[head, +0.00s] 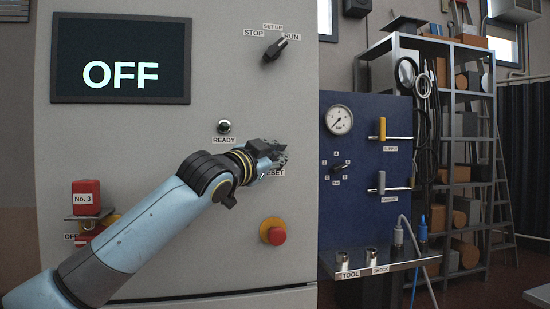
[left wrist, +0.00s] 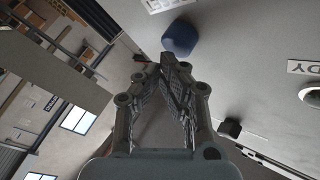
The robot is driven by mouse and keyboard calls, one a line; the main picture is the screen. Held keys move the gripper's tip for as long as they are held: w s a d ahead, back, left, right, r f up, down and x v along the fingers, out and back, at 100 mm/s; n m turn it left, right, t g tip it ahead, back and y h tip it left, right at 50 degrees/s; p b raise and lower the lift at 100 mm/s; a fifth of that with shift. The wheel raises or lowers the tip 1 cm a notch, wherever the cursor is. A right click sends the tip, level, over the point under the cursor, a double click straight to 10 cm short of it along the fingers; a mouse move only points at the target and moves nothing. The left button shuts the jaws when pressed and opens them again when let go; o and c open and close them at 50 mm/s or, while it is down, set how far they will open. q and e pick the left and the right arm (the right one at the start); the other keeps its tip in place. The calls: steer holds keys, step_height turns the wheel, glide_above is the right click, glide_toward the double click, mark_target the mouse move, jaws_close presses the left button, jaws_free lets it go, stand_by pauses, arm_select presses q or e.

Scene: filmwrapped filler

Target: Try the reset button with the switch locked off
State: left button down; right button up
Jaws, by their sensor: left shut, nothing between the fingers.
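My left gripper (head: 278,154) is shut and empty in front of the grey cabinet (head: 160,190), covering the reset button in the head view. In the left wrist view its closed fingers (left wrist: 176,72) point at the blue reset button (left wrist: 180,38), just beyond the tips; I cannot tell whether they touch. The "RESET" label (head: 273,174) is partly covered. The display (head: 120,60) reads "OFF". A red lock (head: 86,196) marked "No. 3" sits at the switch (head: 90,232) at lower left, beside an "OFF" label partly hidden by my arm.
A selector knob (head: 274,49) points toward "RUN". The "READY" lamp (head: 224,127) looks unlit. A red mushroom button (head: 273,231) on yellow sits below my gripper. A blue panel (head: 362,190) with a gauge (head: 339,120) and a small shelf (head: 384,266) stand to the right.

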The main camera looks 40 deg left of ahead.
arm_select(q)
steer(key=shift+w+a, duration=0.55)
steer(key=shift+a, duration=0.15)
stand_by(1.0)
steer(key=shift+d, duration=0.1)
steer(key=shift+s+d+p, duration=0.45)
steer(key=shift+s+d, duration=0.4)
steer(key=shift+d, duration=0.05)
steer(key=s+d+p, duration=0.1)
steer(key=s+d, duration=0.2)
steer(key=shift+s+d, duration=0.1)
steer(key=shift+d, duration=0.3)
steer(key=shift+f, duration=0.1)
stand_by(0.8)
